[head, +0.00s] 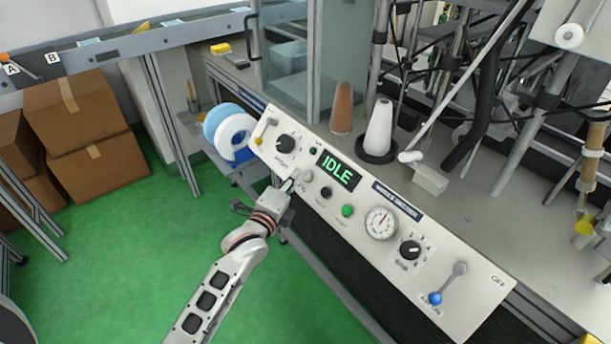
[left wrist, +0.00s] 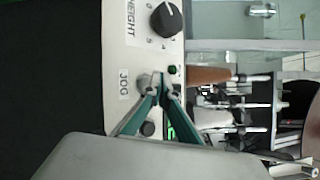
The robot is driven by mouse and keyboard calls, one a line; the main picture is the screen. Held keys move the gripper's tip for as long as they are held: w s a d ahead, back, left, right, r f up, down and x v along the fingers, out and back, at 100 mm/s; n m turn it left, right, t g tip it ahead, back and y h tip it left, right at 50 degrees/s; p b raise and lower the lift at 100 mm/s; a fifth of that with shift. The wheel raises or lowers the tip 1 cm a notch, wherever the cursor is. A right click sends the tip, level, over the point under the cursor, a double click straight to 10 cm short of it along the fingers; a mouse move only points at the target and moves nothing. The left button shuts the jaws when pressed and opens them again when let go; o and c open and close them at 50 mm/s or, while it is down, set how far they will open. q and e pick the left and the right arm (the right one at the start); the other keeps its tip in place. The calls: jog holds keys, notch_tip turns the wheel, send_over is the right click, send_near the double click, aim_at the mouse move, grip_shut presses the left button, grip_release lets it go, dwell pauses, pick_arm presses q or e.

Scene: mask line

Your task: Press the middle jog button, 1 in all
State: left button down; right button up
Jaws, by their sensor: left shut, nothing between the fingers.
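The control panel (head: 455,270) is a long pale sloping console with an IDLE display (head: 338,170). My left gripper (head: 289,185) is at its front edge, near the left part, shut and empty. In the left wrist view its green-sided fingers (left wrist: 160,84) converge beside a grey round jog button (left wrist: 144,84), next to the JOG label. The fingers partly cover that area, and I cannot tell whether they touch the button. A black button (head: 326,192) and a green button (head: 347,211) sit further right along the panel. My right gripper is not in view.
The panel also carries a black height knob (head: 285,143), a round gauge (head: 381,223), a second knob (head: 410,249) and a blue-tipped lever (head: 435,298). Cones stand behind it. Cardboard boxes (head: 85,125) are at the left; the green floor is clear.

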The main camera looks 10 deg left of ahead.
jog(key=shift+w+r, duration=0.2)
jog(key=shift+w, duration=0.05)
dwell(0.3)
pick_arm(q)
jog(key=shift+w+d+f, duration=0.2)
jog(key=shift+w+f, duration=0.05)
jog(key=shift+f, duration=0.05)
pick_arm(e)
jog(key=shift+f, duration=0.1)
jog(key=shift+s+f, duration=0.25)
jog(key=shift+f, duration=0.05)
pick_arm(q)
jog(key=shift+w+d+f+b, duration=0.2)
jog(key=shift+w+f+b, duration=0.05)
jog(key=shift+f+b, duration=0.05)
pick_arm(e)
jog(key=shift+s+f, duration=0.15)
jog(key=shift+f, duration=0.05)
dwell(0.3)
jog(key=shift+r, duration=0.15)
pick_arm(q)
jog(key=shift+r, duration=0.2)
jog(key=shift+s+a+r+p, duration=0.35)
jog(key=shift+s+p, duration=0.15)
jog(key=shift+p, duration=0.3)
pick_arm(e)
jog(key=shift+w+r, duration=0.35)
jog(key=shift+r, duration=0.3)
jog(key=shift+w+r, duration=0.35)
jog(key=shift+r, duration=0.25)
